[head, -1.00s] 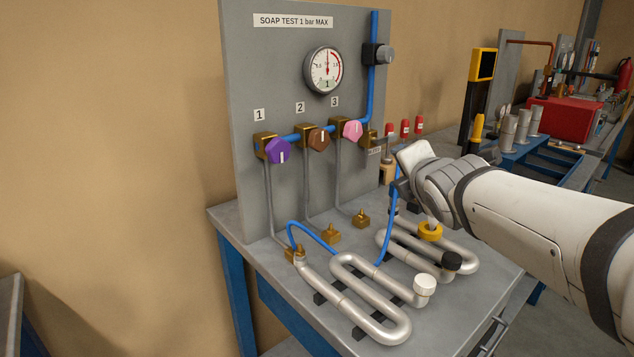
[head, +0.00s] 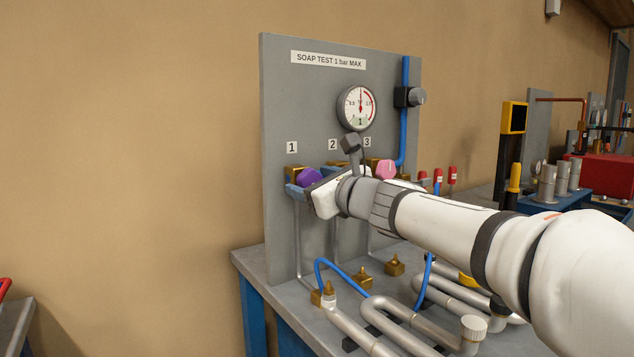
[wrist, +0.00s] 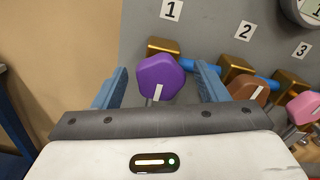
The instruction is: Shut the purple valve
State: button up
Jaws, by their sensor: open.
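The purple valve (head: 309,178) is a hexagonal knob on a brass body under label 1 on the grey panel. In the wrist view the purple knob (wrist: 160,78) sits between the two blue fingers of my open gripper (wrist: 158,88), with a visible gap on each side. Its white mark points down toward the gripper palm. In the head view my gripper (head: 298,189) reaches the knob from the right and hides part of it. I cannot tell whether a finger touches it.
The brown valve (wrist: 248,88) is close beside the right finger, and the pink valve (wrist: 304,108) is farther right. A gauge (head: 357,107) hangs above. Metal coils (head: 400,325) and a blue hose (head: 340,268) are on the bench below. Free wall lies to the left.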

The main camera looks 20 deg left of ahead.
jog(key=shift+w+a, duration=0.45)
jog(key=shift+a, duration=0.05)
